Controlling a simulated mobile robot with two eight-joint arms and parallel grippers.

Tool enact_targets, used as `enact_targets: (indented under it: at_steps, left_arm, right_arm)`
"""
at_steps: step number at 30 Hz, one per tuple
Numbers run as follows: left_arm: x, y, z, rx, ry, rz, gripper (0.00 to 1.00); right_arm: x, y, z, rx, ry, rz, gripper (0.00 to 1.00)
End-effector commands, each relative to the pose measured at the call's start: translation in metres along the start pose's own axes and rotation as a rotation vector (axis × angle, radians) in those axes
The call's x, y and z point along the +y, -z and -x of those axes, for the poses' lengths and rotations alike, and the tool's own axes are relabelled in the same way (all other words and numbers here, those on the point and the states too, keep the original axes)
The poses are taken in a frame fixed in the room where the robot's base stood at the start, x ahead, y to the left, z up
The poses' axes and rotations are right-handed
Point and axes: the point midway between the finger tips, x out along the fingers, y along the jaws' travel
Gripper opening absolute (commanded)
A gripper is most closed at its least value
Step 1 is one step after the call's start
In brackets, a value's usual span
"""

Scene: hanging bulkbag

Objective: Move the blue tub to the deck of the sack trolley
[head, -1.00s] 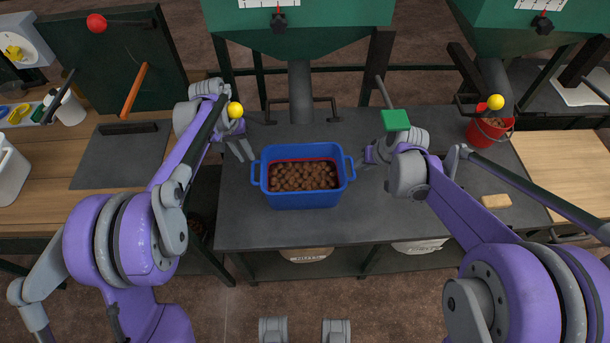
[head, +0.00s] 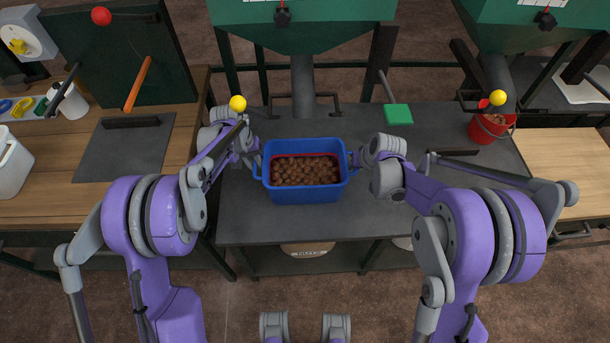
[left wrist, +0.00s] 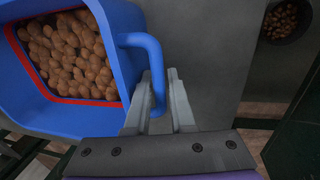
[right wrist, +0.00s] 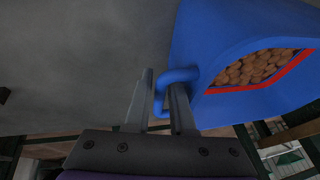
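The blue tub (head: 305,192), full of brown nuts with a red line around its inside, stands upright on the dark bench. It has a loop handle on each side. My left gripper (head: 254,160) is at its left handle; in the left wrist view the open fingers (left wrist: 161,92) straddle the handle (left wrist: 156,62). My right gripper (head: 354,160) is at the right handle; in the right wrist view the open fingers (right wrist: 160,92) lie on either side of that handle (right wrist: 178,75). I cannot see clear clamping on either handle. The sack trolley is not recognisable in any view.
The dark bench (head: 300,228) has free room in front of the tub. A red bucket (head: 488,128) and a green block (head: 398,114) are to the right. Green hoppers (head: 305,38) hang behind, with a spout (head: 302,85) close behind the tub. A wooden counter (head: 50,190) is at left.

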Motion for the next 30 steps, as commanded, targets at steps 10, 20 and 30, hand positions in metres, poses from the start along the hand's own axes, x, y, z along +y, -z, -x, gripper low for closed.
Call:
enact_targets:
  at_steps: [10, 20, 30]
  left_arm:
    - [-0.0001, -0.0001, -0.0143, 0.0, 0.0, 0.0, 0.22]
    - [-0.0001, -0.0001, -0.014, 0.0, 0.0, 0.001, 0.0]
    - [-0.0001, 0.0, -0.0139, 0.0, 0.0, 0.001, 0.0]
  right_arm:
    - [-0.0002, -0.0002, -0.0145, 0.0, 0.0, 0.0, 0.22]
    - [-0.0001, -0.0001, -0.0141, 0.0, 0.0, -0.001, 0.0]
    - [-0.0001, 0.0, -0.014, 0.0, 0.0, -0.001, 0.0]
